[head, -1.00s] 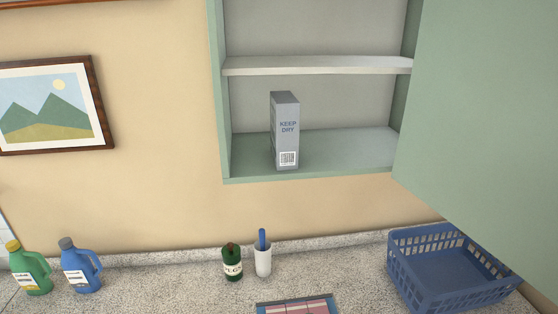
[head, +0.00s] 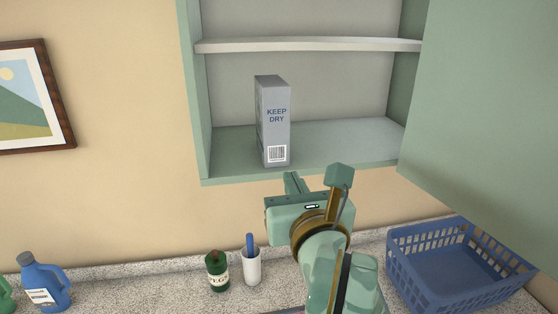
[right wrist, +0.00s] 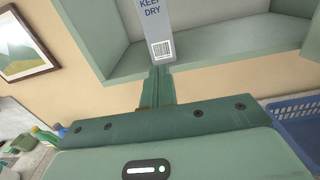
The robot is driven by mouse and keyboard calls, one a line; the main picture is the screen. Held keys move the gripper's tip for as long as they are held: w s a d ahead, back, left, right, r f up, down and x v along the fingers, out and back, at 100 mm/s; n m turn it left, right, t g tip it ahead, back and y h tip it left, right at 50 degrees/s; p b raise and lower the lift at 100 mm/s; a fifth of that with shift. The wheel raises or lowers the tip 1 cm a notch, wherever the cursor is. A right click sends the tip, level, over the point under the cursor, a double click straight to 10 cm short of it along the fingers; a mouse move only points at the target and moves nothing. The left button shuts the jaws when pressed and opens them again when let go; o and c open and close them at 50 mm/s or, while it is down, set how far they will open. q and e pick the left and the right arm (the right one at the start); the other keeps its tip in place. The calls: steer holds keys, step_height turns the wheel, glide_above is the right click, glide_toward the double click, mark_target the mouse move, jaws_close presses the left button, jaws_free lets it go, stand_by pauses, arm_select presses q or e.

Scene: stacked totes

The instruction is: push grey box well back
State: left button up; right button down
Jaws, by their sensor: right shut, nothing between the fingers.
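The grey box (head: 274,122), marked KEEP DRY with a barcode low on its front, stands upright on the lower shelf of the green cabinet (head: 340,150), near the shelf's front edge and left of its middle. My right gripper (head: 291,178) is shut and empty, just in front of and below the box. In the right wrist view its closed fingers (right wrist: 162,76) point at the bottom of the grey box (right wrist: 159,35). I cannot tell whether they touch it. My left gripper is not in view.
An upper shelf (head: 310,45) runs above the box. An open cabinet door (head: 490,120) hangs at the right. The shelf right of the box is clear. A blue basket (head: 455,265), green bottle (head: 217,272), white cup (head: 252,267) and blue jug (head: 42,285) stand on the counter below.

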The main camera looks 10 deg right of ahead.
mark_target(277, 147)
steer(key=w+b, duration=0.3)
steer(key=w, duration=0.7)
steer(key=shift+d+f, duration=0.1)
steer(key=shift+w, duration=0.65)
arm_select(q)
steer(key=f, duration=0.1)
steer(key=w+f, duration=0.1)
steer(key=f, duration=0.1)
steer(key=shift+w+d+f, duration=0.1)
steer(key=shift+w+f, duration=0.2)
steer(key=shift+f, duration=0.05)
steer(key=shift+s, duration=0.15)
arm_select(e)
steer(key=shift+s, duration=0.1)
